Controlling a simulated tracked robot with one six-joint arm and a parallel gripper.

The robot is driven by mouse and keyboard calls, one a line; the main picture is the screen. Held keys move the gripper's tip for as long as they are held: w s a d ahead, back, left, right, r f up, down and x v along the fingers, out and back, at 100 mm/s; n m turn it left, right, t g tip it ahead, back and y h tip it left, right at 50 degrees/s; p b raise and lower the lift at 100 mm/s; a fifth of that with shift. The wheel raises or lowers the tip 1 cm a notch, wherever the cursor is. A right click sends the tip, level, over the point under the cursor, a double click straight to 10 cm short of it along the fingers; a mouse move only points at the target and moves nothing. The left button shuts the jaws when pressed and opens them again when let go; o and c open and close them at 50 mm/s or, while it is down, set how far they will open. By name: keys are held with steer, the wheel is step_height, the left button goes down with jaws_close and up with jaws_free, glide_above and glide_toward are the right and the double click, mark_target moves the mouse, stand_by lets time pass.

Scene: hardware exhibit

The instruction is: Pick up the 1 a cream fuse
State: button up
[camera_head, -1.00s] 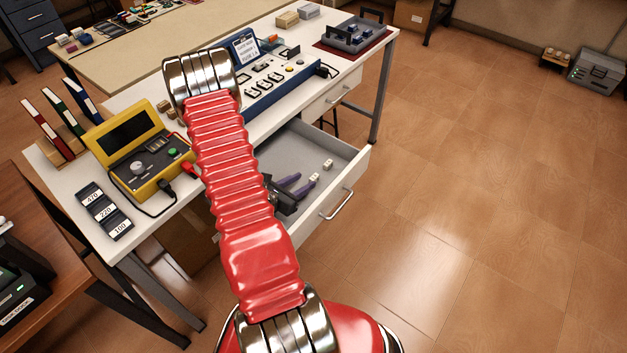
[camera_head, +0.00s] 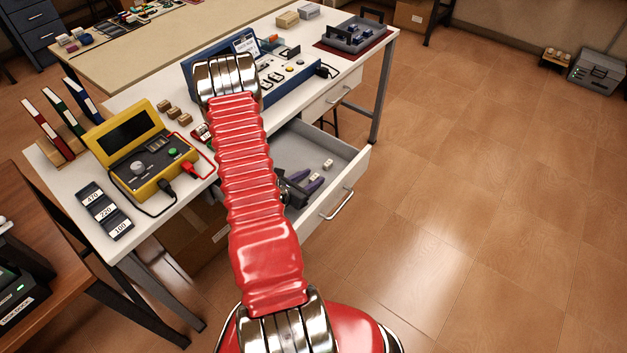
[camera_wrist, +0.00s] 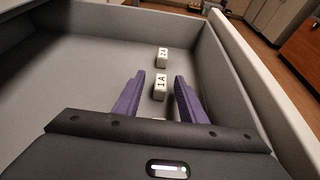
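My gripper (camera_wrist: 160,76) has two purple fingers, spread apart, inside the open drawer (camera_head: 345,160). The cream fuse marked 1A (camera_wrist: 160,88) sits between the fingers in the wrist view, with a visible gap on both sides. In the head view this fuse (camera_head: 314,177) shows as a small pale block at the fingertips. A second cream fuse marked 2A (camera_wrist: 162,57) sits farther in, beyond the fingertips. A pale sliver shows at the gripper body's edge, too hidden to identify.
The grey drawer floor (camera_wrist: 80,70) is clear to the left of the fingers. A drawer wall (camera_wrist: 230,75) rises close on the right. A yellow meter (camera_head: 145,150) and a blue panel (camera_head: 290,85) stand on the white bench above.

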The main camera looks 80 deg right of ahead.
mark_target(311, 179)
steer(key=shift+c, duration=0.7)
jaws_close()
steer(key=shift+r, duration=0.2)
step_height(311, 179, up, 10)
steer(key=shift+f, duration=0.2)
stand_by(0.7)
